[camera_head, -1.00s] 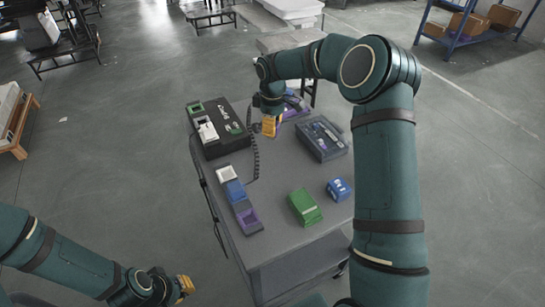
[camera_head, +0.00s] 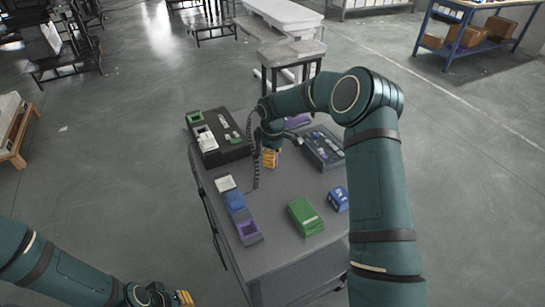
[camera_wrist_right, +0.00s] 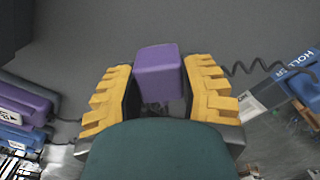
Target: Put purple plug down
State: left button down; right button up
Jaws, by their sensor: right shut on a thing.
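The purple plug (camera_wrist_right: 158,78) is a purple block between the yellow fingers of my right gripper (camera_wrist_right: 160,95) in the right wrist view. The gripper is shut on it. In the head view my right gripper (camera_head: 270,158) is over the middle of the table, beside a dark coiled cable; the plug is not clearly visible there. I cannot tell how high the plug is above the tabletop. My left gripper (camera_head: 184,298) is at the bottom edge, off the table; whether its fingers are open is unclear.
The grey table (camera_head: 285,250) holds a white, blue and purple row of blocks (camera_head: 236,205), a green box (camera_head: 305,217), a small blue box (camera_head: 338,199), a black case (camera_head: 222,150) and a dark tray (camera_head: 322,146). Another purple item (camera_head: 297,120) lies behind my right gripper. Bare tabletop shows around the middle.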

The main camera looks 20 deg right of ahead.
jog(key=shift+f, duration=0.2)
jog(key=o, duration=1)
jog(key=shift+r, duration=0.1)
jog(key=shift+r, duration=0.25)
notch_tip(320, 180, up, 12)
jog(key=p, duration=0.2)
jog(key=shift+f, duration=0.15)
jog(key=shift+f, duration=0.1)
